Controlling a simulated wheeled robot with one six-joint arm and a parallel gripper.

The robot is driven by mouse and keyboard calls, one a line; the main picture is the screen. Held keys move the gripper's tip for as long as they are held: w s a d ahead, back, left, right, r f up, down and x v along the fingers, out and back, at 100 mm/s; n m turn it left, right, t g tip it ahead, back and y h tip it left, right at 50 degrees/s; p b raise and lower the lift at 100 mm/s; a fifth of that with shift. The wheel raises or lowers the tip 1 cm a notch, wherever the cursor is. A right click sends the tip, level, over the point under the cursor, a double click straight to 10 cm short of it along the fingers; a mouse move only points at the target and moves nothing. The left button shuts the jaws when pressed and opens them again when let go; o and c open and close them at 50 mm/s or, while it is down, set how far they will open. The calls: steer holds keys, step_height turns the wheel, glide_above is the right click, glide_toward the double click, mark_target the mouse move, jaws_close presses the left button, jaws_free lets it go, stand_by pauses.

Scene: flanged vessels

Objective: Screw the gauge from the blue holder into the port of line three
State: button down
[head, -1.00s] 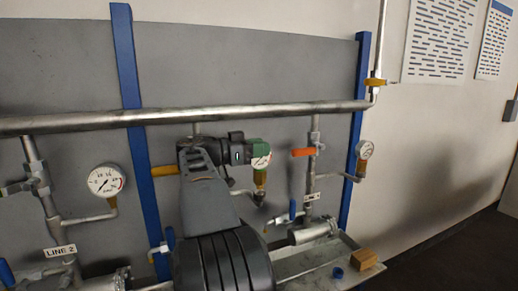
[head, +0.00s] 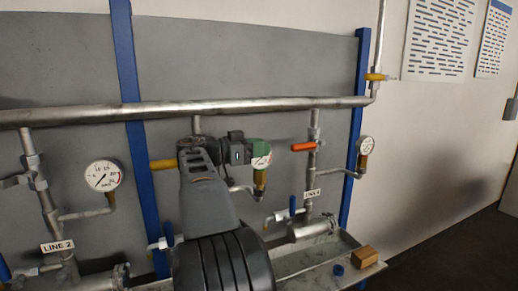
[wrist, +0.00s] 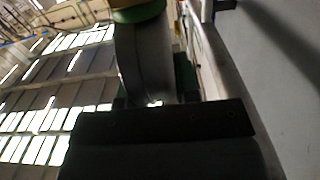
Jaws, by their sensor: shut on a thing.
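My gripper (head: 257,150), with green on its fingers, is shut on a gauge (head: 262,161) in the head view. The gauge has a white dial with some red and a brass stem (head: 260,181) pointing down, roughly upright. The stem is at the end of the thin side pipe of line three (head: 238,187); whether it is seated in the port I cannot tell. My arm hides much of line three. The blue holder (head: 338,270) is a small ring on the tray at lower right, with nothing in it. In the wrist view the gauge (wrist: 140,55) is large and dark, seen close up.
A steel header pipe (head: 240,106) runs above my gripper. An orange-handled valve (head: 303,147) and line four's gauge (head: 365,146) are to the right. Line two's gauge (head: 103,175) is at left.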

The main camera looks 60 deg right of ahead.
steer(key=shift+f, duration=0.3)
steer(key=shift+r, duration=0.15)
steer(key=shift+w+r, duration=0.15)
steer(key=shift+r, duration=0.35)
steer(key=shift+b, duration=1)
stand_by(1.7)
steer(key=shift+f+b, duration=0.65)
steer(key=shift+b, duration=0.2)
steer(key=c, duration=0.8)
jaws_free()
